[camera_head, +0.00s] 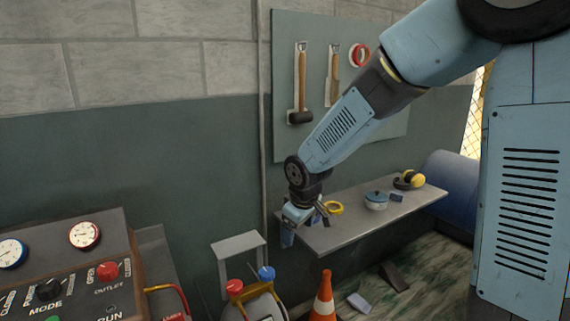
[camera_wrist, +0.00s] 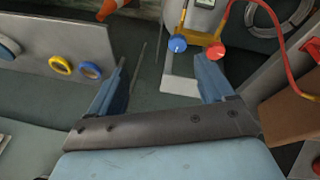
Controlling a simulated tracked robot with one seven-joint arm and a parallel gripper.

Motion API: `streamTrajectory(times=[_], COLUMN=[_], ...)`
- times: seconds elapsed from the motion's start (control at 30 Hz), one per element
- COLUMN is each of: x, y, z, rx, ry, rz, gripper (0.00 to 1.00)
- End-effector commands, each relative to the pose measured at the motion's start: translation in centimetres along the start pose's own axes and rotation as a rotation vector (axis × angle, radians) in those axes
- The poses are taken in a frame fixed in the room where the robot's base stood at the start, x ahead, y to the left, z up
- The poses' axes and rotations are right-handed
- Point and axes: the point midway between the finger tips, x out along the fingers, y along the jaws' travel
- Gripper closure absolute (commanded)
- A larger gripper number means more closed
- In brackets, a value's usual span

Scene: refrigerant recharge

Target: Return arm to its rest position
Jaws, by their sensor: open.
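My arm reaches in from the upper right of the head view, and my gripper (camera_head: 300,232) hangs at its end, beside the left end of the shelf. In the wrist view my gripper (camera_wrist: 165,85) shows two blue fingers spread wide apart with nothing between them. Beyond the fingers, the wrist view shows floor, a pale frame and a unit with a blue knob (camera_wrist: 177,44) and a red knob (camera_wrist: 215,50).
A traffic cone (camera_head: 324,298) stands below. A control panel (camera_head: 70,265) is at the left. A tool board (camera_head: 290,150) hangs behind my arm.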

Motion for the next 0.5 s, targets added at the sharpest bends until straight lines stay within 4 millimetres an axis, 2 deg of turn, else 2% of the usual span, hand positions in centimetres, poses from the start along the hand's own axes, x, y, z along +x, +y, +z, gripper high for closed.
streamTrajectory(times=[0.03, 0.23, 0.5], x=[-1.4, -6.2, -12.5], y=[0.7, 2.7, 3.8], z=[0.9, 4.7, 10.1], rx=[0.031, 0.164, 0.355], ry=[-0.003, -0.021, -0.014], rz=[0.027, 0.101, 0.17], gripper=[0.18, 0.18, 0.18])
